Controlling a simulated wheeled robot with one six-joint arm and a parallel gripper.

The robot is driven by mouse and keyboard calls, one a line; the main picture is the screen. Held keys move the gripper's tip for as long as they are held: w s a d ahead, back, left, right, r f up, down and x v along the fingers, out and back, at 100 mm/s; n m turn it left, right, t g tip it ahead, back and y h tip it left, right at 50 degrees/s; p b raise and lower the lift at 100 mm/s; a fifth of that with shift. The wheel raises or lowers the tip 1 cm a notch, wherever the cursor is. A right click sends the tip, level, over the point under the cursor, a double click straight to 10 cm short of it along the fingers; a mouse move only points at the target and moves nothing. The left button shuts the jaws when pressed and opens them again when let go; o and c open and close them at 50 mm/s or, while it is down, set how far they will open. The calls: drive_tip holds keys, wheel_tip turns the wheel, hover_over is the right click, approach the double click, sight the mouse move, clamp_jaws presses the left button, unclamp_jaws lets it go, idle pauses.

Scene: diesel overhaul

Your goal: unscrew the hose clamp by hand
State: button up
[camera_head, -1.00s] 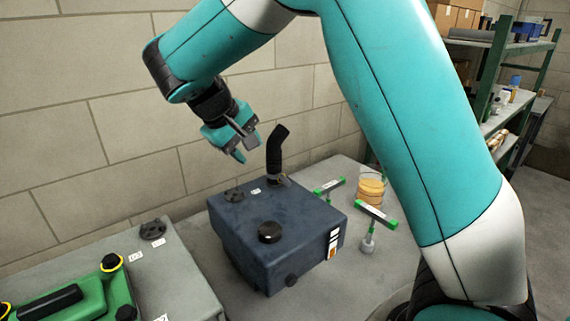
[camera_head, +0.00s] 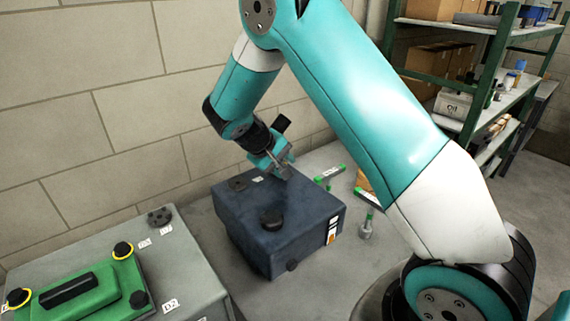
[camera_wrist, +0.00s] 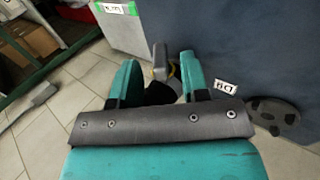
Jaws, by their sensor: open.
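My gripper is open and has come down at the hose's lower part. In the wrist view its two teal fingers (camera_wrist: 157,72) stand apart, with a black part, likely the hose, and a small grey metal piece with a yellowish edge between or beyond them. The hose clamp is hidden by the gripper in the head view, and I cannot clearly tell it in the wrist view. Contact cannot be told.
A black cap (camera_head: 271,218) sits on the tank top. A green case (camera_head: 95,290) lies at lower left. A shelf (camera_head: 455,130) stands at right. The wall is close behind.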

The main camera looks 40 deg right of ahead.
drive_tip(key=shift+x, duration=1.1)
clamp_jaws()
drive_tip(key=shift+a+f+h, duration=0.1)
drive_tip(key=shift+h, duration=0.2)
drive_tip(key=shift+a+f+h+b, duration=0.15)
drive_tip(key=shift+h+b, duration=0.65)
drive_tip(key=shift+h, duration=0.4)
drive_tip(key=shift+h+b, duration=0.75)
drive_tip(key=shift+h, duration=0.75)
drive_tip(key=shift+w, duration=0.1)
